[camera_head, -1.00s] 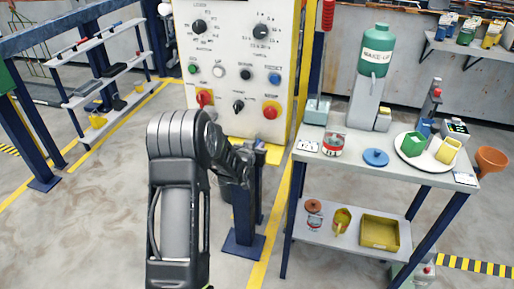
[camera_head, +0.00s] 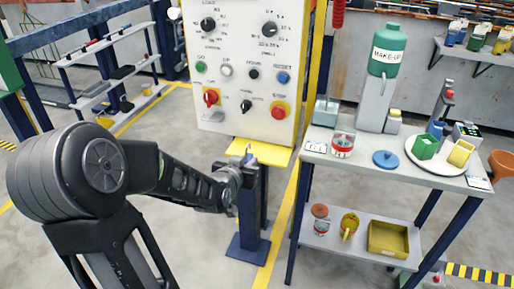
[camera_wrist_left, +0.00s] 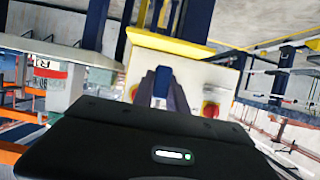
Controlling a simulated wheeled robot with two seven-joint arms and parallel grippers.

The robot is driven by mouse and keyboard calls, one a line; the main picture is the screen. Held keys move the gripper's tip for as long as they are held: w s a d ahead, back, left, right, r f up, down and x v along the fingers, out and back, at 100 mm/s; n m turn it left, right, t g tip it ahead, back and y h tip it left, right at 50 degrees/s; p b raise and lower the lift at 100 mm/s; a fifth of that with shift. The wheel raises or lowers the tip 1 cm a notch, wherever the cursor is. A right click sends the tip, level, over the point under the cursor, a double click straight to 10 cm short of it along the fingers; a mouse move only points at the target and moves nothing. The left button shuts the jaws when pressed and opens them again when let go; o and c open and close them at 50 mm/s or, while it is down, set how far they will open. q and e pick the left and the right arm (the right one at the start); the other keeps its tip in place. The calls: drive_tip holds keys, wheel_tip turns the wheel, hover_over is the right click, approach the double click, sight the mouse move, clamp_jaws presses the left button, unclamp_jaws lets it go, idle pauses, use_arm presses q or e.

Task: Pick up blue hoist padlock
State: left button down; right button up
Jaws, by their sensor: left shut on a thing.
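My left gripper (camera_head: 246,163) is at the front edge of the yellow ledge below the control panel, at the top of a dark blue post. It is shut on the blue hoist padlock (camera_head: 249,150), of which only a small part shows above the fingers. In the left wrist view the blue padlock (camera_wrist_left: 163,80) shows between the two dark fingers (camera_wrist_left: 162,92), with the panel behind it. Whether the padlock still touches the ledge cannot be told. My right gripper is in neither view.
The white control panel (camera_head: 245,65) with knobs and buttons stands right behind the gripper, above the yellow ledge (camera_head: 272,154). A grey table (camera_head: 360,163) with a green bottle (camera_head: 385,50), a blue lid (camera_head: 385,159) and a white plate (camera_head: 411,153) stands to the right.

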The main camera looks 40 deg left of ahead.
use_arm(q)
drive_tip(key=s+b, duration=0.1)
drive_tip(key=s, duration=0.1)
drive_tip(key=s+d+b, duration=0.1)
drive_tip(key=shift+s+d, duration=0.15)
drive_tip(key=shift+s, duration=0.2)
idle(0.4)
